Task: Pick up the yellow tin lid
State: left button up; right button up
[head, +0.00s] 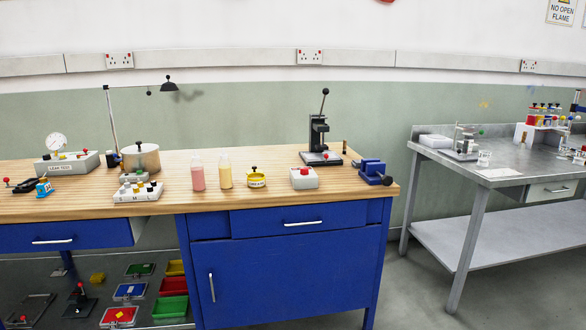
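A small round yellow tin (257,181) with a pale label stands on the wooden bench top near its front edge. Its yellow top, which looks like the tin lid (256,172), has a small dark knob standing up from it. At this size I cannot tell whether the lid is a separate piece or how it sits on the tin. Neither of my grippers is in view.
Pink (197,176) and yellow (225,172) bottles stand left of the tin. A grey box with a red button (304,178) stands to its right. A black lever press (319,140) and blue vise (371,171) are farther right. Bare wood (270,150) lies behind.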

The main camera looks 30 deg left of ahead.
aim_at(254, 170)
jog(key=u, duration=0.1)
jog(key=i, duration=1.25)
jog(key=u, duration=0.6)
